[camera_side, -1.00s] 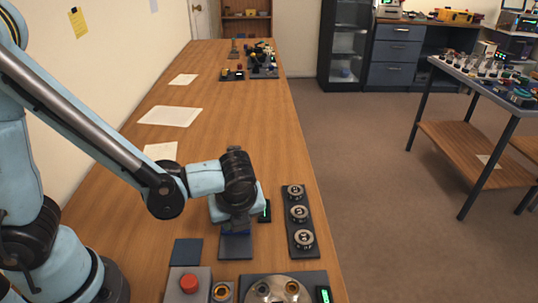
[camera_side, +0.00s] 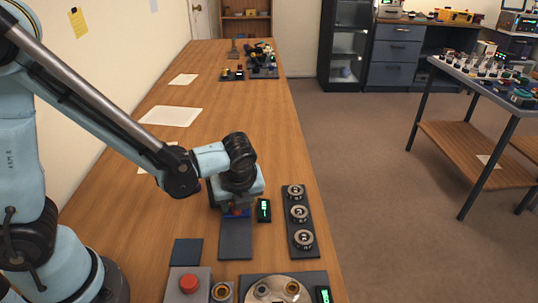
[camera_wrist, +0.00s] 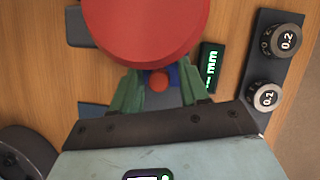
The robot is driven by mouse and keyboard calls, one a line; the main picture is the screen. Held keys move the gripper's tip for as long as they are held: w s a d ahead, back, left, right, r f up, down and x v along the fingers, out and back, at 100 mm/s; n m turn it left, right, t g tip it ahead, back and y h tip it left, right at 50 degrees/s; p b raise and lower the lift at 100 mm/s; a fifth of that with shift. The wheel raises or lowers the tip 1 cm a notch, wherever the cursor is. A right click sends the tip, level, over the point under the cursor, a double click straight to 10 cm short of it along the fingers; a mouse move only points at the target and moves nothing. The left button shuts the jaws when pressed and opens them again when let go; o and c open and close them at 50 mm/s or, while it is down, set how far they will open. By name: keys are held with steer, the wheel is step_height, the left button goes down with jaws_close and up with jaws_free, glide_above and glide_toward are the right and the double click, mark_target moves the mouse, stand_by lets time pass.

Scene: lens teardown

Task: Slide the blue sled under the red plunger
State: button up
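The blue sled (camera_side: 236,213) shows as a small blue strip with a bit of red at the far end of a dark slab (camera_side: 236,243). In the wrist view the blue sled (camera_wrist: 173,74) lies between my two green fingers, with a small red knob (camera_wrist: 158,82) there too. My gripper (camera_side: 236,207) is low over the sled; the fingers (camera_wrist: 160,86) stand apart on either side of the knob. Whether they press on the sled I cannot tell. A large red disc (camera_wrist: 145,25), perhaps the red plunger, fills the top of the wrist view and hides what lies below it.
A small display (camera_side: 264,210) stands right of my gripper, beside a dark rack of round dials (camera_side: 299,214). In front are a grey box with a red button (camera_side: 189,283), a brass ring (camera_side: 222,291) and a round plate (camera_side: 276,288).

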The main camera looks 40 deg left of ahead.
steer(key=shift+o, duration=0.3)
steer(key=shift+s, duration=0.1)
steer(key=shift+d+r, duration=0.15)
steer(key=shift+r, duration=0.05)
steer(key=v, duration=1.1)
steer(key=shift+r, duration=0.35)
steer(key=s+a+n+t+h, duration=0.2)
steer(key=a+n, duration=0.6)
steer(key=n, duration=1.6)
steer(key=t+h, duration=0.2)
steer(key=shift+a+r+t, duration=0.15)
steer(key=shift+r+t, duration=0.05)
steer(key=shift+t, duration=0.2)
